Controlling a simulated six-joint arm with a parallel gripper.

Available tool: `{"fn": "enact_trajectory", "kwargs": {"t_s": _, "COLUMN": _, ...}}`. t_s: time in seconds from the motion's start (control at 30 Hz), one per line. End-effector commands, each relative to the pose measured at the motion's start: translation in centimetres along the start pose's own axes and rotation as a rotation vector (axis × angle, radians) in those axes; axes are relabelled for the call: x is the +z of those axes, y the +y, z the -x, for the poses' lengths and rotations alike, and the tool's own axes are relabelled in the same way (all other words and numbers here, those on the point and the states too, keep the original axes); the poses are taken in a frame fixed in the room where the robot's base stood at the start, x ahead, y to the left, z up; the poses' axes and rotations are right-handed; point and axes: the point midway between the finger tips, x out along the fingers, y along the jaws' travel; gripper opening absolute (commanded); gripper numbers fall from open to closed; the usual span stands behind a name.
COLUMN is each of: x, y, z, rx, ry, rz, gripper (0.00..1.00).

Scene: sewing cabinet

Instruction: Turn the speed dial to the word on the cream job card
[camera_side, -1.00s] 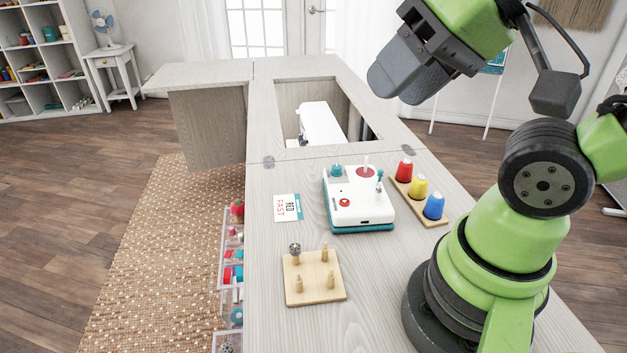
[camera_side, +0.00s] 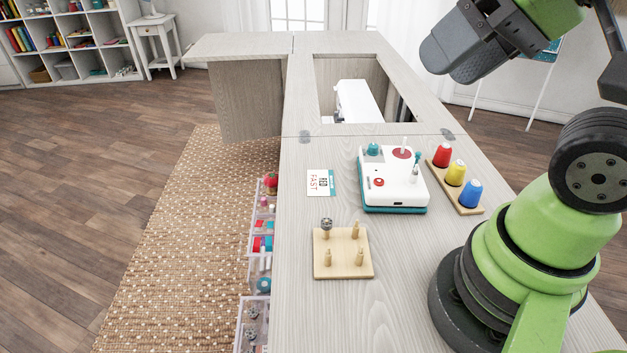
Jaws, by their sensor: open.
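The job card (camera_side: 316,183) lies flat on the cabinet top, pale with a teal strip along its right side. Its sideways print appears to read "FAST" in red and "RED" in dark letters. The white machine (camera_side: 398,190) with a teal base stands right of the card. On its top are a small red knob (camera_side: 379,182), a teal knob (camera_side: 373,149) and a red disc (camera_side: 402,153). I cannot tell which is the speed dial or read any marks. My gripper (camera_side: 450,52) is open and empty, high above the table, apart from the machine.
A wooden rack with red, yellow and blue spools (camera_side: 455,172) stands close right of the machine. A peg board (camera_side: 343,268) with several pegs sits in front. Open drawers (camera_side: 262,240) line the left edge. A recess (camera_side: 325,100) holding a white sewing machine lies behind.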

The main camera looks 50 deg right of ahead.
Motion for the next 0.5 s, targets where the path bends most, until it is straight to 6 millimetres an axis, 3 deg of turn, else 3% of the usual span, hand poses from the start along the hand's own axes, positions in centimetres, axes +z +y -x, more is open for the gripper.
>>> {"fn": "enact_trajectory", "kwargs": {"t_s": 0.07, "x": 0.0, "y": 0.0, "z": 0.0, "rx": 0.000, "ry": 0.000, "rz": 0.000, "gripper": 0.43}}
{"fn": "enact_trajectory", "kwargs": {"t_s": 0.1, "x": 0.0, "y": 0.0, "z": 0.0, "rx": 0.000, "ry": 0.000, "rz": 0.000, "gripper": 0.49}}
{"fn": "enact_trajectory", "kwargs": {"t_s": 0.27, "x": -1.2, "y": 0.1, "z": -0.5, "rx": 0.031, "ry": -0.022, "rz": 0.052, "gripper": 0.49}}
{"fn": "enact_trajectory", "kwargs": {"t_s": 0.5, "x": -7.3, "y": 2.0, "z": -4.1, "rx": 0.149, "ry": -0.165, "rz": 0.338, "gripper": 0.49}}
